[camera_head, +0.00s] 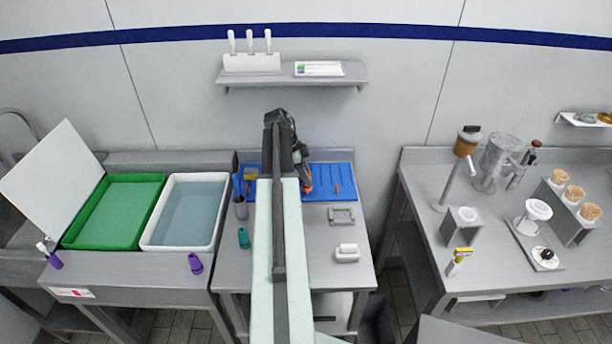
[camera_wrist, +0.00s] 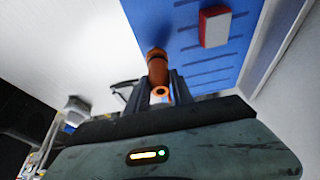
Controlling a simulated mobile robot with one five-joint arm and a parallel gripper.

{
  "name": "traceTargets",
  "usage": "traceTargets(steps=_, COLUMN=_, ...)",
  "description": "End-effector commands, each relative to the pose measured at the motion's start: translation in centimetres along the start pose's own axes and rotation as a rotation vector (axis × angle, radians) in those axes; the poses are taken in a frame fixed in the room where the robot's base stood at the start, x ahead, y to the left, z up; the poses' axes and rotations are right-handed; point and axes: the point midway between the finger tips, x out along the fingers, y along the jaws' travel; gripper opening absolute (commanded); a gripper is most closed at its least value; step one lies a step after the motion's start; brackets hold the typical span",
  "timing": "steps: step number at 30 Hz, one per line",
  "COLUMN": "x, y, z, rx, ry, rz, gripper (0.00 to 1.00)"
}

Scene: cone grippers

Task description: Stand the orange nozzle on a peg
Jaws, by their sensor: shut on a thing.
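The orange nozzle (camera_wrist: 158,72) sits between the two fingers of my gripper (camera_wrist: 158,88) in the wrist view, with an open ring-shaped end facing the camera. In the head view my gripper (camera_head: 306,183) is over the right part of the blue board (camera_head: 325,169), and a bit of the orange nozzle (camera_head: 308,187) shows at its tip. The gripper is shut on the nozzle. A small orange peg-like piece (camera_head: 337,188) shows on the board to the right. My arm hides the middle of the board. I cannot tell whether the nozzle touches anything.
A teal nozzle (camera_head: 244,238) and a purple nozzle (camera_head: 196,264) stand left of my arm. A grey plate (camera_head: 341,217) and a white block (camera_head: 347,253) lie right of it. A red and white block (camera_wrist: 214,26) is on the board. A shelf (camera_head: 290,77) hangs behind.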

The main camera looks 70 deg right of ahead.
Motion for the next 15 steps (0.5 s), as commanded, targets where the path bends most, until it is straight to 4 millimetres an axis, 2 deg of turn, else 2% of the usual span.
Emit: traceTargets(steps=15, x=1.8, y=0.0, z=0.8, rx=-0.001, ry=0.0, rz=0.0, gripper=0.0)
